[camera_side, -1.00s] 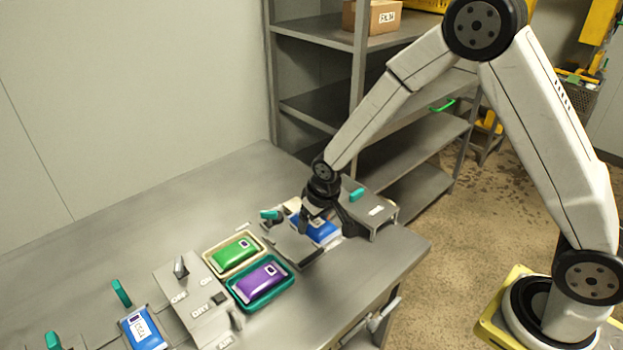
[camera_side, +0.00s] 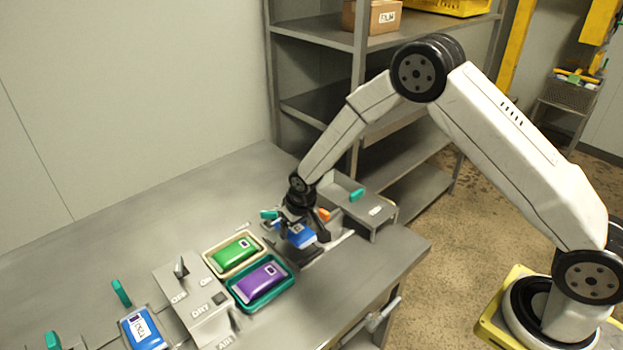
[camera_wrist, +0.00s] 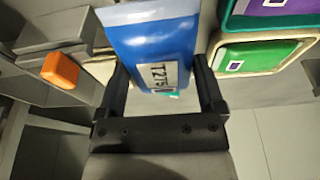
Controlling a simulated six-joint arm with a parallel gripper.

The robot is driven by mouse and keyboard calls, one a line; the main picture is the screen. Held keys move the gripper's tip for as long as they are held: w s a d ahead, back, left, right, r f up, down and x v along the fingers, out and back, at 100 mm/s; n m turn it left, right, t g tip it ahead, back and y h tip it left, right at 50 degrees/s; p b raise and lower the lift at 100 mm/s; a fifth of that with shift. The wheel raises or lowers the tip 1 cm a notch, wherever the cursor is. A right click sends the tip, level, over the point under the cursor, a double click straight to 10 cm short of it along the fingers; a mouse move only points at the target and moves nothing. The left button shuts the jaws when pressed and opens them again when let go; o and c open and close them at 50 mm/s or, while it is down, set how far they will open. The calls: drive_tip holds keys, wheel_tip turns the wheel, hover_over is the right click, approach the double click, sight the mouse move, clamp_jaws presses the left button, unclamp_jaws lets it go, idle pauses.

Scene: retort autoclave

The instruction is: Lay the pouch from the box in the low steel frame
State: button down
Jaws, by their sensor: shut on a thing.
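My gripper (camera_side: 297,230) is shut on a blue pouch (camera_side: 302,237) with a white label. The wrist view shows the pouch (camera_wrist: 150,40) between both fingers (camera_wrist: 160,80), its label reading roughly "T275". The pouch is held over the right part of the bench, just right of the two trays. A grey steel box (camera_side: 370,217) with a teal handle stands right of my gripper. Low grey metalwork (camera_side: 338,243) lies between them, partly hidden by my gripper; I cannot tell if this is the steel frame.
A green pouch (camera_side: 236,252) lies in a cream tray (camera_side: 213,268), a purple pouch (camera_side: 262,278) in a teal tray (camera_side: 240,303). An orange part (camera_side: 323,214) is behind my gripper. The bench's back is clear.

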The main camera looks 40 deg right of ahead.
sight(294, 235)
drive_tip(key=shift+w+f, duration=0.25)
drive_tip(key=shift+f, duration=0.25)
drive_tip(key=shift+s+x, duration=0.15)
drive_tip(key=shift+x, duration=0.5)
drive_tip(key=shift+s+x, duration=0.15)
drive_tip(key=shift+x, duration=0.45)
drive_tip(key=shift+f, duration=0.25)
unclamp_jaws()
drive_tip(key=shift+r, duration=0.15)
drive_tip(key=shift+v, duration=6)
drive_tip(key=shift+s, duration=0.1)
